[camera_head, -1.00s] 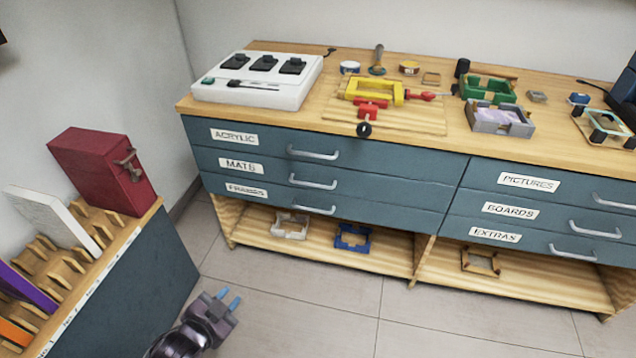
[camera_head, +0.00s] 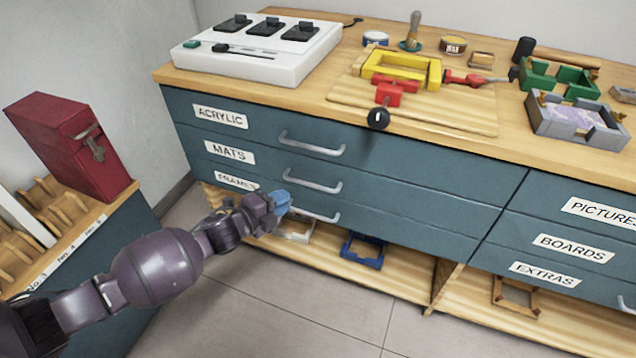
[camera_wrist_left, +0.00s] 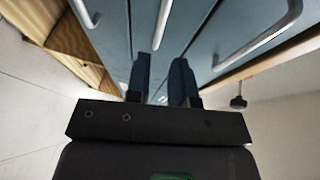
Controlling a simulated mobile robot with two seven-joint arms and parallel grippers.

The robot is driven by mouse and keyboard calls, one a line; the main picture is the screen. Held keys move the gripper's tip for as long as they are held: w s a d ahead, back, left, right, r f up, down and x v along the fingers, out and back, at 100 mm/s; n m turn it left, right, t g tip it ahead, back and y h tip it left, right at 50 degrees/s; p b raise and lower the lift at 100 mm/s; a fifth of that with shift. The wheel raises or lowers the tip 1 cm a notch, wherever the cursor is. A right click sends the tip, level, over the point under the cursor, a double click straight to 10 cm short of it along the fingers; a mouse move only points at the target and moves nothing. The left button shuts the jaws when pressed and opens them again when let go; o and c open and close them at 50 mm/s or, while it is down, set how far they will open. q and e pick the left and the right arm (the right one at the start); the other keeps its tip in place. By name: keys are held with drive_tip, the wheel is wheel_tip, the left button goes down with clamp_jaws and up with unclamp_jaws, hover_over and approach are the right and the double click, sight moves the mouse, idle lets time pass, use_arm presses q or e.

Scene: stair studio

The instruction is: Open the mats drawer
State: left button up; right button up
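The mats drawer (camera_head: 262,170) is the middle drawer of the left stack in the blue-grey cabinet, flush with its neighbours. Its silver bar handle (camera_head: 312,182) also shows in the wrist view (camera_wrist_left: 163,18). My left gripper (camera_head: 282,199) is in front of the drawer stack, just lower left of the mats handle in the head view. In the wrist view its two dark blue fingers (camera_wrist_left: 161,80) are apart with nothing between them, and the handle lies beyond their tips. My right gripper is not in view.
The acrylic drawer handle (camera_head: 312,145) is above and the frames drawer handle (camera_head: 314,214) below. A clamp knob (camera_head: 378,118) overhangs the worktop edge. A red box (camera_head: 68,140) stands on the rack at left. The floor (camera_head: 290,320) ahead is clear.

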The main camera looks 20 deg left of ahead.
sight(312, 185)
use_arm(q)
drive_tip(key=b+x, duration=0.3)
drive_tip(key=x, duration=0.7)
drive_tip(key=shift+w+d, duration=0.15)
drive_tip(key=shift+w, duration=0.1)
clamp_jaws()
